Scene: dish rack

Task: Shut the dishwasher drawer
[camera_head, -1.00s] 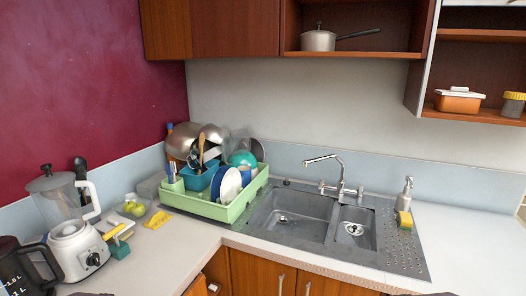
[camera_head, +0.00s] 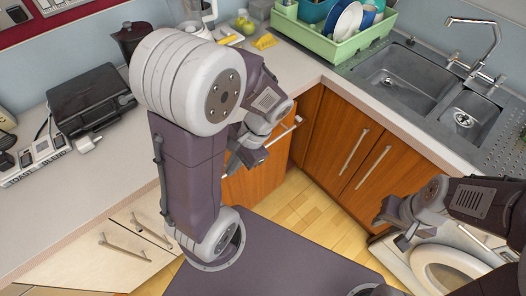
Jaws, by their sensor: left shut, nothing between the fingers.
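A wooden front (camera_head: 258,186) with a bar handle (camera_head: 285,132) stands below the counter corner, partly hidden by my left arm. My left gripper (camera_head: 240,166) is shut and empty in front of it; whether it touches the front I cannot tell. A white appliance (camera_head: 405,262) with a round, pale ring on it stands below the counter at lower right. My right gripper (camera_head: 390,230) is open and empty over its left edge. Which of these is the dishwasher drawer, and how far it stands open, I cannot tell.
Wooden cabinet doors (camera_head: 345,155) with bar handles are under the sink (camera_head: 400,78). A green dish rack (camera_head: 330,42) stands on the counter. A black appliance (camera_head: 88,98) and a toaster (camera_head: 40,158) are at left. Some wooden floor (camera_head: 300,205) is clear.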

